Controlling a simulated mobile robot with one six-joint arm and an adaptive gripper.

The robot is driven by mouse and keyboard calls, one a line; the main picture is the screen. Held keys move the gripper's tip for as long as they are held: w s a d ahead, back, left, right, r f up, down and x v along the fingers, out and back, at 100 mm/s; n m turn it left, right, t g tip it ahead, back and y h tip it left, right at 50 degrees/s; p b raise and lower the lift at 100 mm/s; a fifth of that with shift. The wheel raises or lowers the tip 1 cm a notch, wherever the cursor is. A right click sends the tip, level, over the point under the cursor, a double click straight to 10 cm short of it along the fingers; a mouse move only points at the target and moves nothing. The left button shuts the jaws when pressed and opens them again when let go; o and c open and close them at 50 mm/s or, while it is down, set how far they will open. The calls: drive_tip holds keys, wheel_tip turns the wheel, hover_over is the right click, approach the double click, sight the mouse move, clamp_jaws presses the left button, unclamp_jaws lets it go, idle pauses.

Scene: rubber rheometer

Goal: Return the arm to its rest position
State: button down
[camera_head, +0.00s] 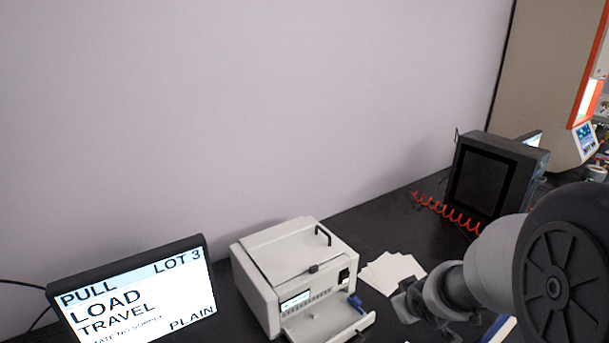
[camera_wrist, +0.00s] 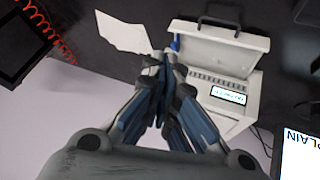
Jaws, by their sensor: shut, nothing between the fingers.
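My arm comes in from the right in the head view. My gripper (camera_head: 408,303) is beside the right front of the white rheometer box (camera_head: 292,262), over the dark bench. In the wrist view my gripper (camera_wrist: 163,62) is shut with its blue-grey fingers together and nothing visible between them. The rheometer (camera_wrist: 222,72) shows there just beyond and to the right of the fingers. I cannot tell how high the fingers are above the bench.
White sheets (camera_head: 392,271) lie right of the box. A display (camera_head: 140,295) reading PULL, LOT 3 stands left. A dark monitor (camera_head: 485,178) and red coiled cable (camera_head: 447,211) are at the back right. Dark bench (camera_head: 385,232) is bare along the wall.

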drive_tip(key=s+a+r+m+g+b, duration=0.1)
drive_tip(key=s+a+r+m+b, duration=0.15)
drive_tip(key=s+r, duration=0.85)
drive_tip(key=s+a+g, duration=0.1)
drive_tip(key=s+a, duration=0.2)
drive_tip(key=s, duration=0.5)
drive_tip(key=s+a+f+m+y, duration=0.1)
drive_tip(key=s+a, duration=0.2)
drive_tip(key=s, duration=0.4)
drive_tip(key=shift+s+f+g, duration=0.2)
drive_tip(key=shift+s+g, duration=0.2)
drive_tip(key=shift+m, duration=0.25)
